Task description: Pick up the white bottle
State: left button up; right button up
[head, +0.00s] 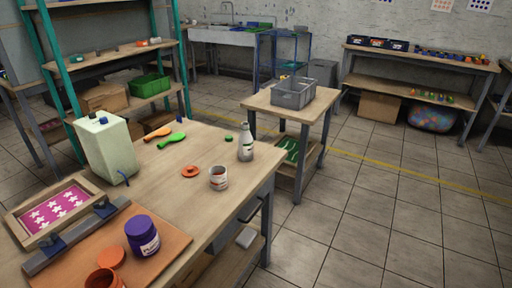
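A small whitish-grey bottle (245,145) with a narrow neck stands upright near the far right corner of the wooden worktable (165,200). A large pale jug-like container (108,148) with blue parts on top stands on the left side of the same table. Neither of my grippers is in the head view, and nothing is seen touching the bottle.
Near the bottle are a white cup (218,178), an orange ring-shaped lid (190,171) and a small green cap (228,139). A purple jar (142,235) and printing frame (55,212) are nearer. A side table (258,101) holds a grey crate (293,93). Right floor is clear.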

aim_at(245, 140)
jog(key=i+l, duration=0.25)
jog(key=l, duration=0.15)
jog(key=i+l, duration=0.25)
jog(key=l, duration=0.2)
jog(key=i+l, duration=0.25)
jog(key=l, duration=0.15)
jog(key=i+l, duration=0.25)
jog(key=l, duration=0.2)
jog(key=i+l+u, duration=0.2)
jog(key=l+u, duration=0.2)
jog(key=l, duration=0.2)
jog(key=u, duration=1.25)
jog(key=i+l, duration=0.05)
